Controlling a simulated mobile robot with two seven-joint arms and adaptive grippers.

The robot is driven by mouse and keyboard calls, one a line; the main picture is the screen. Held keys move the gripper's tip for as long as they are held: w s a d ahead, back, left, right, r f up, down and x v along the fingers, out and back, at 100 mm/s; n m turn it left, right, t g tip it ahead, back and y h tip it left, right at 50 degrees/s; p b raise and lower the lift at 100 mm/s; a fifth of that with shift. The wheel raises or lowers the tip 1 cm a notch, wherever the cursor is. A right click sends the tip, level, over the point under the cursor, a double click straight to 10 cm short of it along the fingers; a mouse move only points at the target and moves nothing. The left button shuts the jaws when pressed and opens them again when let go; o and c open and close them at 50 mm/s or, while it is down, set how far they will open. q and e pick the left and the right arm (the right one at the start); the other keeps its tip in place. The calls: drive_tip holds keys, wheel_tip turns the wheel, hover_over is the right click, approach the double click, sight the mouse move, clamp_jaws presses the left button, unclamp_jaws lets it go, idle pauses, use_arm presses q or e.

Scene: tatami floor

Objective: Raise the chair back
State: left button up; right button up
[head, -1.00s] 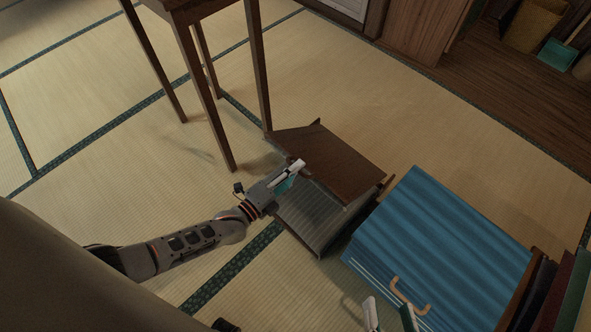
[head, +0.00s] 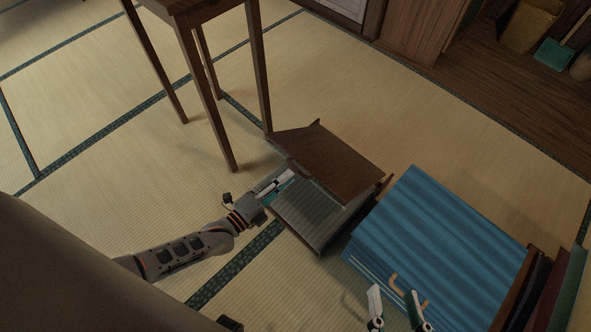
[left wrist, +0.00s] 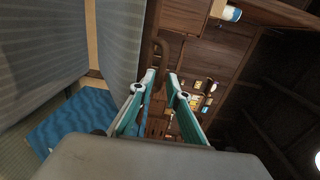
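The chair (head: 345,160) stands low on the tatami, with a dark brown wooden panel on top and a grey ribbed panel (head: 310,215) below it. Which panel is the back is hard to tell. My left gripper (head: 290,174) is at the chair's left side, beside the edge where the brown and grey panels meet. In the left wrist view, its fingers (left wrist: 161,78) are apart, with a brown curved part (left wrist: 162,50) just beyond the tips; contact cannot be told. Grey ribbed panels (left wrist: 40,50) fill the left there. My right gripper (head: 395,296) is open and empty, at the bottom.
A wooden table (head: 190,10) stands behind to the left. Tatami left and upper right of the chair is clear.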

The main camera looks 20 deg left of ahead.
use_arm(q)
drive_tip(key=v, duration=0.4)
drive_tip(key=shift+r+p, duration=0.1)
drive_tip(key=shift+p, duration=0.25)
drive_tip(key=shift+s, duration=0.1)
idle(0.5)
drive_tip(key=v, duration=1.2)
